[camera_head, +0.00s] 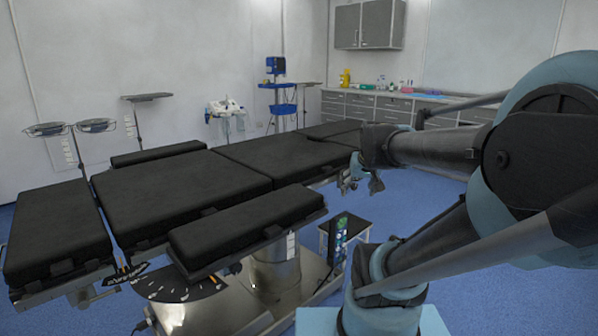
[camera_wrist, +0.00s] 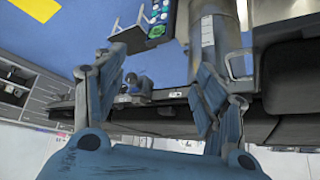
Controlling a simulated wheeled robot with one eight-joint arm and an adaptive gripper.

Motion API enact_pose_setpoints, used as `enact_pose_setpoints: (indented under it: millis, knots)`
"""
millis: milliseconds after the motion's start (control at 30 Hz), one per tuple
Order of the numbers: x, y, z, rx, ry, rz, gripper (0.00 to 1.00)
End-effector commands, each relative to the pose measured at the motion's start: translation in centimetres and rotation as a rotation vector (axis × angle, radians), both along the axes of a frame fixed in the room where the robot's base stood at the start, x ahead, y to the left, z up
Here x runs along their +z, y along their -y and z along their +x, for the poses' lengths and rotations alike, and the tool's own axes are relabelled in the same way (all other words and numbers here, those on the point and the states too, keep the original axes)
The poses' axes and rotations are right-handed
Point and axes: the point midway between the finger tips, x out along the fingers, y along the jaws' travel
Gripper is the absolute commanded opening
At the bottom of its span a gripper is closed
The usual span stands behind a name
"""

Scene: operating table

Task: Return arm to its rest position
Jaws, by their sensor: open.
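My arm reaches in from the right of the head view, bent at a large light-blue joint. My gripper (camera_head: 362,180) hangs near the right side of the black operating table (camera_head: 175,190), above the blue floor. In the wrist view my gripper (camera_wrist: 165,98) shows its two blue-grey fingers spread apart with nothing held between them. The wrist picture is turned upside down, with the table's dark edge crossing behind the fingers. I cannot tell the exact gap between my gripper and the table edge.
A small stand with green and white items (camera_head: 342,232) is beside the table column (camera_head: 275,262). Grey counters (camera_head: 365,106) line the back wall. A blue trolley (camera_head: 281,108) and tray stands (camera_head: 72,129) are behind the table.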

Motion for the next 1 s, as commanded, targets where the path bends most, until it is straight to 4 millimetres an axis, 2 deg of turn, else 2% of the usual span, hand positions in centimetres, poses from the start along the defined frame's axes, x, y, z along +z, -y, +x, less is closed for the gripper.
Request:
enact_pose_setpoints:
  millis: [133, 500, 700, 800, 1000]
  knots:
    - [0.2, 0.1, -0.9, -0.023, 0.016, -0.014, 0.65]
    - [-7.0, 0.1, -9.9, -0.010, -0.242, -0.022, 0.65]
    - [-10.1, 0.1, -14.6, -0.002, -0.374, -0.026, 0.65]
    - [-10.7, 0.2, -15.7, 0.000, -0.405, -0.027, 0.65]
    - [-10.8, 0.2, -16.0, 0.000, -0.413, -0.027, 0.65]
